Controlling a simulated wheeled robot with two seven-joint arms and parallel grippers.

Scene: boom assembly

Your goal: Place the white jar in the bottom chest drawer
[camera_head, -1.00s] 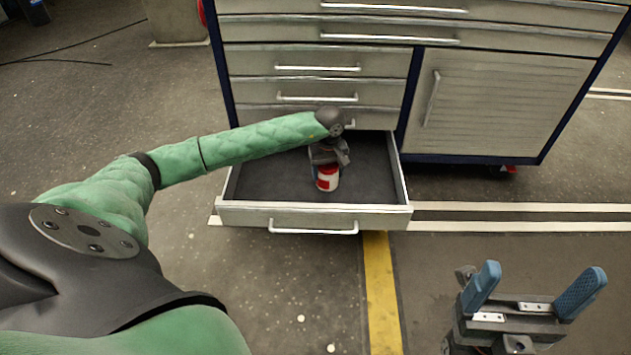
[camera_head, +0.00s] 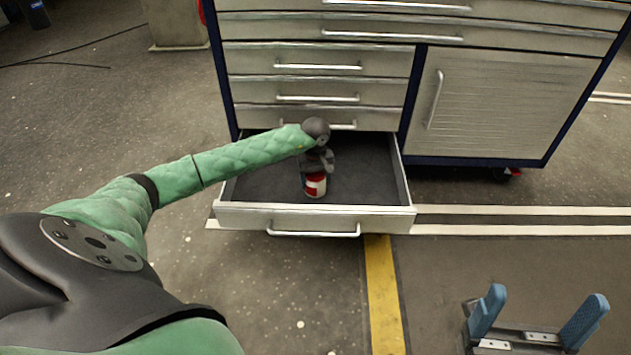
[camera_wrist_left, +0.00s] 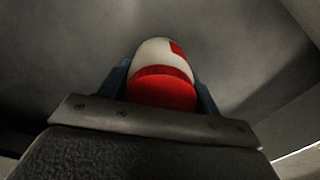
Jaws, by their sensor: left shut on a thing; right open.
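The white jar (camera_head: 315,187) has red parts and is inside the open bottom chest drawer (camera_head: 300,217), near its middle. My left gripper (camera_head: 313,176) reaches down into the drawer and is shut on the jar. In the left wrist view the jar (camera_wrist_left: 160,70) sits between the two blue fingers, its red part nearest the gripper. I cannot tell whether the jar touches the drawer floor. My right gripper (camera_head: 537,325) is open and empty over the floor at the lower right.
The grey chest (camera_head: 320,60) has several shut drawers above the open one and a shut cabinet door (camera_head: 510,105) at the right. The drawer floor around the jar is bare. A yellow line (camera_head: 382,290) runs along the floor in front.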

